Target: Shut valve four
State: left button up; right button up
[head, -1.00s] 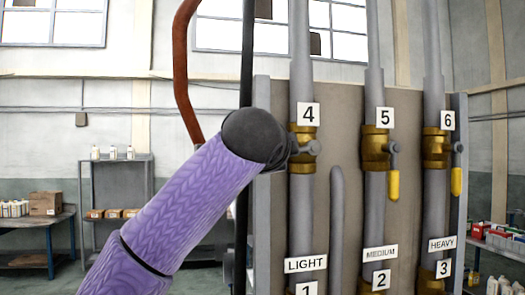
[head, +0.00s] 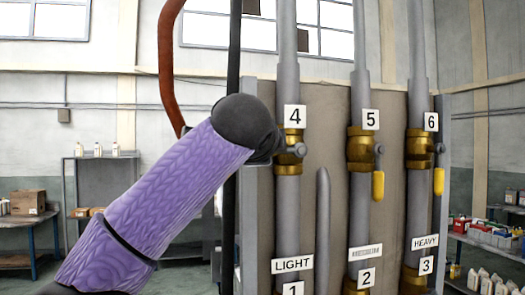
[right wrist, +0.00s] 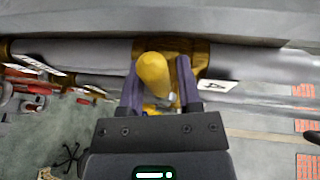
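In the right wrist view, the yellow handle (right wrist: 154,75) points towards the camera, off the brass body (right wrist: 200,56). My right gripper (right wrist: 159,88) has its purple fingers on either side of the handle, with a small gap at the right finger. My left gripper is not in view.
Valve five (head: 360,150) and valve six (head: 419,148) stand to the right, their yellow handles hanging down. Lower labels read 1, 2 and 3. A red-brown pipe (head: 168,70) and a black post (head: 232,70) stand left of the panel. Shelves stand farther back.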

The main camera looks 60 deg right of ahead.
jog(key=shift+o, duration=1.2)
jog(key=shift+s+a, duration=0.1)
jog(key=shift+a, duration=0.15)
jog(key=b+v, duration=0.3)
jog(key=v, duration=0.6)
jog(key=shift+a+b, duration=0.2)
jog(key=shift+b, duration=0.1)
jog(key=shift+f, duration=0.1)
